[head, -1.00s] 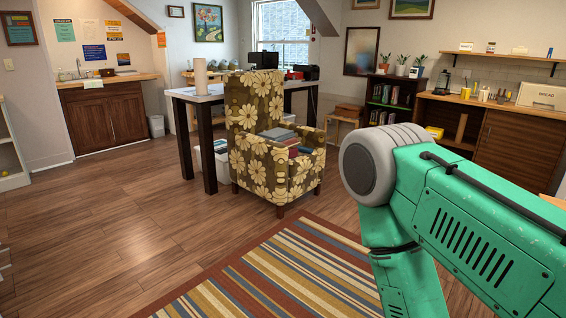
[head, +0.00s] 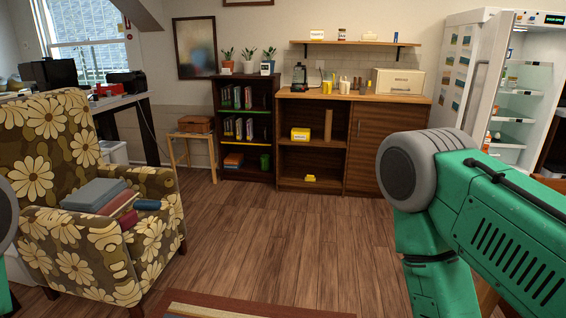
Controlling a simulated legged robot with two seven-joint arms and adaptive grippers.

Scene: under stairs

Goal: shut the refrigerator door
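The white refrigerator (head: 548,75) stands at the far right of the head view, beyond the wooden counter. Its door (head: 464,72) is open, swung out toward the left, with several small pictures or magnets on its face. Lit shelves with a few items show inside. My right arm's green links cover the lower right of the view and hide the lower part of the refrigerator. A sliver of my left arm shows at the left edge. Neither gripper is in view.
A flowered armchair (head: 85,190) with books on it stands close on the left. A dark bookshelf (head: 247,125) and a wooden cabinet (head: 375,145) line the back wall. The wood floor (head: 290,240) in the middle is clear. A striped rug (head: 240,305) lies at the bottom.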

